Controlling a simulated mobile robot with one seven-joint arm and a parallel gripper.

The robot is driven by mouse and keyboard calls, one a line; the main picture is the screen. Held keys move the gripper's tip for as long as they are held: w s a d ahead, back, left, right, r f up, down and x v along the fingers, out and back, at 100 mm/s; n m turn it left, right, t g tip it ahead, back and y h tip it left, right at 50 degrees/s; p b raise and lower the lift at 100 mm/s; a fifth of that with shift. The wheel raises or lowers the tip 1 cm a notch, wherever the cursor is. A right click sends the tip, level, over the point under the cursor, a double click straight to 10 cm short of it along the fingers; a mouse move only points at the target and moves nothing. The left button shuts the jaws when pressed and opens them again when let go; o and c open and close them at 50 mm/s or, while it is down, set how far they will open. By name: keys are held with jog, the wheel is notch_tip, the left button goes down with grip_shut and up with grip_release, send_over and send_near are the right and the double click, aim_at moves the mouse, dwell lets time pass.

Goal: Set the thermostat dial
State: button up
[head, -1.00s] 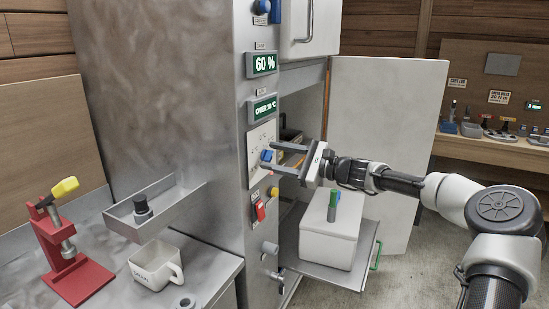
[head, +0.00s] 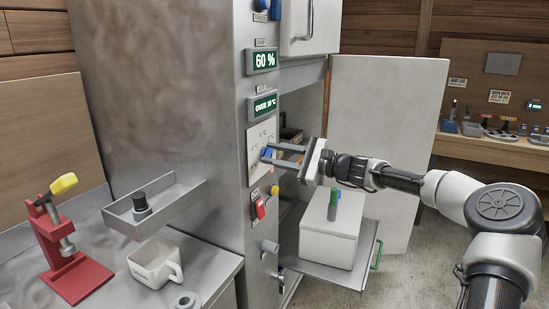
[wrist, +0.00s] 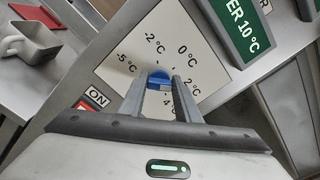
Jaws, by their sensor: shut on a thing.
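The thermostat dial is a small blue knob (head: 267,153) on a white plate (head: 254,164) on the front of the metal cabinet. My gripper (head: 269,154) is shut on the dial, one finger on each side of it. In the wrist view the dial (wrist: 159,78) shows between the fingertips, in the middle of the plate (wrist: 178,20). Marks of -5, -2, 0, 2 and 4 °C ring it; the 4 is partly hidden by a finger. I cannot tell which mark the dial points at. The green display (wrist: 235,22) above reads "...ER 10 °C".
A red switch (head: 260,208) and a yellow button (head: 274,190) sit just below the plate. The open cabinet door (head: 385,130) stands behind my gripper. A white box (head: 325,240) is on a pulled-out shelf below it.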

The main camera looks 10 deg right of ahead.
jog(key=n+b, duration=0.2)
jog(key=b, duration=0.1)
jog(key=f+n+b, duration=0.1)
jog(key=n+b, duration=0.1)
jog(key=n, duration=0.1)
jog(key=shift+b, duration=0.4)
jog(key=n+b, duration=0.3)
jog(key=shift+s+a+r, duration=0.1)
jog(key=shift+r+n+b, duration=0.1)
jog(key=shift+n+b, duration=0.7)
jog(key=shift+b, duration=0.15)
jog(key=o, duration=1)
jog(key=shift+r, duration=0.1)
jog(key=shift+o, duration=0.2)
jog(key=p+v, duration=0.2)
jog(key=v, duration=1.5)
jog(key=shift+s+d, duration=0.15)
jog(key=shift+d, duration=0.05)
